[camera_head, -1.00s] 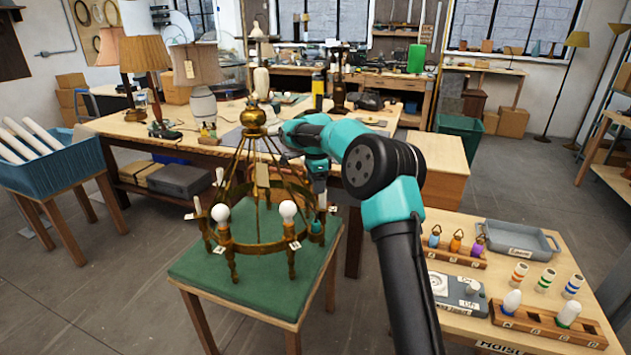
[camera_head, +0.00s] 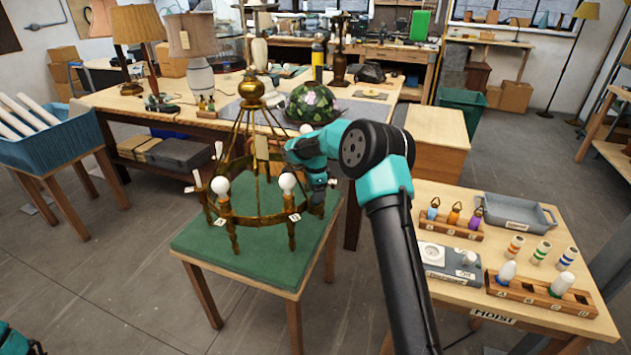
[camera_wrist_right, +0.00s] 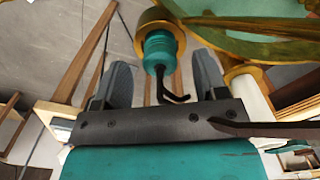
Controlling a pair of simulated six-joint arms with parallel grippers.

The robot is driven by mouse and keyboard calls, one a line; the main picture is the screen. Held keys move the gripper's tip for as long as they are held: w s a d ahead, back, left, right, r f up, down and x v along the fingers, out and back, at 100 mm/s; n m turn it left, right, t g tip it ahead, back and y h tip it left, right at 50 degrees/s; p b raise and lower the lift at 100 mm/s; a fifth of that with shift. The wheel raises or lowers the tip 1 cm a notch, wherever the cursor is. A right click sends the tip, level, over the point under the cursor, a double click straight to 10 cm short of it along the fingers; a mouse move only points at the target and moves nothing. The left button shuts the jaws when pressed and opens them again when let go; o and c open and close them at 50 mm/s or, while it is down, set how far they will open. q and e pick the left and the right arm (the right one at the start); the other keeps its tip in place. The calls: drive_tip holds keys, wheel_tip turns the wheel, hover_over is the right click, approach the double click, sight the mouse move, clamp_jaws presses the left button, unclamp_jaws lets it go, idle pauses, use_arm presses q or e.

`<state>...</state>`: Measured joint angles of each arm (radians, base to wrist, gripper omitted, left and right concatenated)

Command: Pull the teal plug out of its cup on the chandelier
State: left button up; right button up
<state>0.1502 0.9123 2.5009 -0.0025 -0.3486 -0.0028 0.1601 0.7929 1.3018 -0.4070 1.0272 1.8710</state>
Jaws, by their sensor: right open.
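The brass chandelier (camera_head: 235,220) stands on a green-topped table (camera_head: 200,247), with white bulbs on its ring. My right gripper (camera_head: 318,194) is at the ring's right side and hides the plug in the head view. In the right wrist view, the teal plug (camera_wrist_right: 160,48) sits in its brass cup (camera_wrist_right: 155,17), with a dark bent wire (camera_wrist_right: 172,92) at its free end. My right gripper (camera_wrist_right: 161,66) is open, one finger on each side of the plug, with visible gaps to both fingers. My left gripper is out of view.
A side table at right holds a wooden bulb rack (camera_head: 540,293), a grey tray (camera_head: 520,212) and a switch box (camera_head: 448,263). A floral lampshade (camera_head: 312,102) is on the bench behind. The green tabletop's front is clear.

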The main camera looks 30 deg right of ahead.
drive_tip(key=shift+f, duration=1.05)
drive_tip(key=shift+c, duration=0.5)
drive_tip(key=c, duration=0.9)
drive_tip(key=shift+r, duration=0.15)
drive_tip(key=shift+r, duration=0.9)
drive_tip(key=shift+r, duration=0.1)
drive_tip(key=shift+r, duration=1.15)
